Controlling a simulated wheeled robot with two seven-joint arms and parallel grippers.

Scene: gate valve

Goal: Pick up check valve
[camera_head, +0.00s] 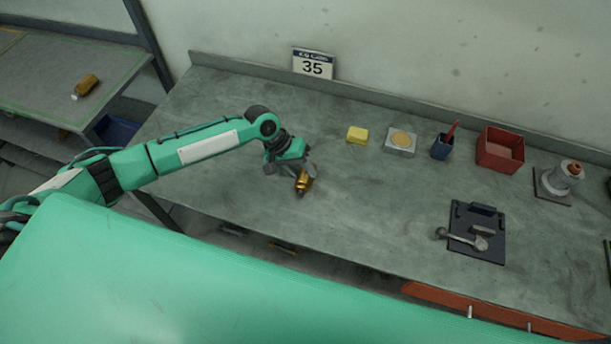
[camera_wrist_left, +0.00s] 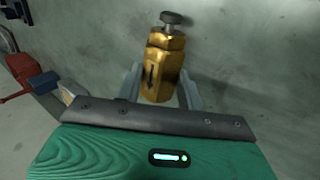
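A brass valve body (camera_head: 303,181) with a dark round knob is at my left gripper (camera_head: 297,170) over the left part of the workbench. In the left wrist view, the brass valve (camera_wrist_left: 164,62) sits between the two grey fingers (camera_wrist_left: 163,90), its knob pointing away from the gripper. The fingers are close along both its sides; I cannot tell whether they touch it. Whether the valve rests on the bench or is lifted is not clear. My right gripper is not in view.
Behind stand a yellow block (camera_head: 357,135), a grey plate with a tan disc (camera_head: 401,142), a blue cup (camera_head: 441,147) and a red bin (camera_head: 500,150). A dark tray (camera_head: 477,232) holds metal tools. Bare bench (camera_head: 370,200) lies between.

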